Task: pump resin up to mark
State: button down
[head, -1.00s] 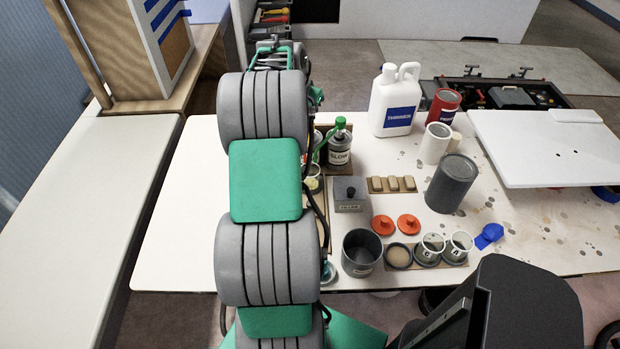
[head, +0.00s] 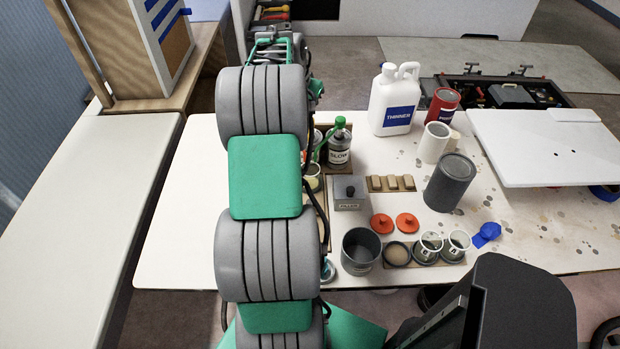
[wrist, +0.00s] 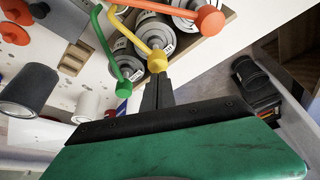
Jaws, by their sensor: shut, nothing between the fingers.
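In the wrist view, several pump bottles stand side by side in a wooden holder, with a green pump head (wrist: 124,88), a yellow pump head (wrist: 157,62) and an orange pump head (wrist: 210,20). My gripper (wrist: 156,84) is shut and empty, its fingertips right by the yellow head; I cannot tell whether they touch. In the head view, the green-topped bottle labelled SLOW (head: 339,150) shows right of my arm, which hides most of the other bottles and my gripper. A cup (head: 314,183) is partly hidden beside my arm. Two labelled cups (head: 428,246) (head: 456,244) stand at the front.
A dark grey pot (head: 360,252), orange lids (head: 406,223), a filler box (head: 349,194) and a grey can (head: 450,183) stand on the table (head: 190,230). A white thinner jug (head: 394,102) is at the back. The table's left part is clear.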

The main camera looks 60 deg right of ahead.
aim_at(309, 119)
jog(key=shift+f, duration=0.15)
jog(key=shift+f+b, duration=1.3)
jog(key=shift+f, duration=0.5)
jog(key=shift+r+p, duration=1.1)
jog(key=shift+r, duration=0.85)
jog(key=shift+f+b, duration=1.45)
jog(key=shift+f, duration=0.6)
jog(key=shift+r, duration=0.1)
jog(key=shift+r+p, duration=1.2)
jog(key=shift+r, duration=0.75)
